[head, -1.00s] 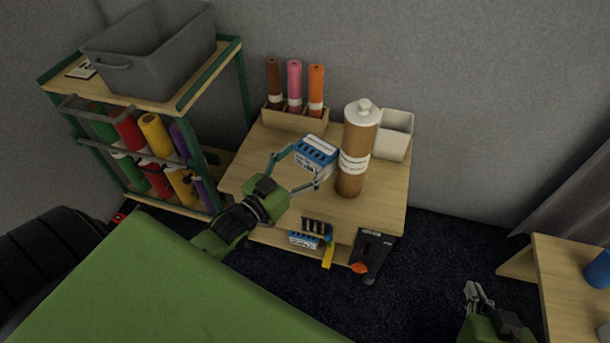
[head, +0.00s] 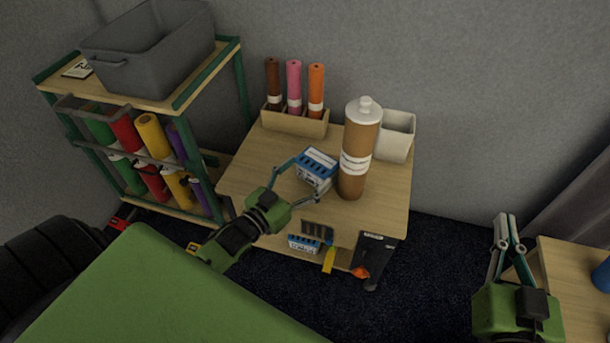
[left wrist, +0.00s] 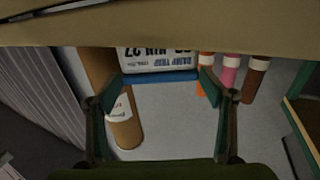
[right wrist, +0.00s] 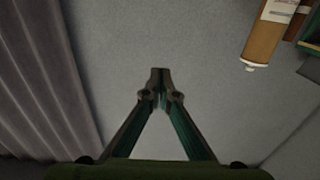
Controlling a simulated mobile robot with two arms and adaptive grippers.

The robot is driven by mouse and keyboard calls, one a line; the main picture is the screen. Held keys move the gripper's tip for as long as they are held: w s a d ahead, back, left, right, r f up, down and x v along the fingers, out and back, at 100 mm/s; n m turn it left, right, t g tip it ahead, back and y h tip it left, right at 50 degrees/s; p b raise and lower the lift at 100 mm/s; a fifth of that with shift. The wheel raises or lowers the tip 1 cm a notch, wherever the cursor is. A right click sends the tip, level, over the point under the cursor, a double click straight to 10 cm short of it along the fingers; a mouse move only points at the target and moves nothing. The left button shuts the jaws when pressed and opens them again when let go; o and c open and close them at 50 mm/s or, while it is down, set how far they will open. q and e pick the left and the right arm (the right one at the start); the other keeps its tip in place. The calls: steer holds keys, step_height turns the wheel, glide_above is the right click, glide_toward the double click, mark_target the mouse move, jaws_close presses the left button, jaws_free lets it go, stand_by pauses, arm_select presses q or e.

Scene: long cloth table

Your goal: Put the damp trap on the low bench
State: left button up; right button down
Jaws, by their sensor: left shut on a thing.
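The damp trap, a white and blue labelled box (head: 314,170), is at the wooden cart top, left of the large brown bottle. Its printed label shows in the left wrist view (left wrist: 160,60). My left gripper (head: 301,183) is shut on it, one finger at either side; I cannot tell whether it is clear of the surface. My right gripper (head: 507,222) is shut and empty, raised at the right; its tips meet in the right wrist view (right wrist: 160,78). A low wooden bench (head: 560,262) stands at the lower right, partly behind my right gripper.
The brown bottle (head: 358,150) stands close to the box. Behind are a holder with three coloured rolls (head: 294,120) and a white bin (head: 397,138). A similar blue and white box (head: 304,244) sits below. A blue item (head: 602,275) is on the bench's right side.

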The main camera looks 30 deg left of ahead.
arm_select(q)
steer(key=o, duration=1.3)
steer(key=shift+c, duration=0.2)
arm_select(e)
steer(key=shift+r, duration=0.2)
arm_select(q)
steer(key=shift+r, duration=0.1)
steer(key=s, duration=0.1)
steer(key=s+p, duration=0.1)
steer(key=s, duration=0.3)
steer(key=shift+a, duration=0.4)
steer(key=s+a+p, duration=0.1)
steer(key=s+p, duration=0.1)
steer(key=s, duration=0.5)
steer(key=w+d+r+g, duration=0.2)
steer(key=w+d+g, duration=0.1)
steer(key=d, duration=0.6)
steer(key=s+d+r+g, duration=0.4)
steer(key=d, duration=0.1)
steer(key=shift+m+y, duration=0.3)
steer(key=shift+y, duration=0.1)
arm_select(e)
steer(key=s+d+f+g+h, duration=0.1)
steer(key=s+f+g, duration=0.1)
steer(key=f, duration=0.4)
steer(key=s+d+f+g+h, duration=0.1)
steer(key=s+d+f+g, duration=0.1)
steer(key=f+g, duration=0.3)
steer(key=shift+s+f, duration=0.85)
steer(key=shift+f, duration=0.1)
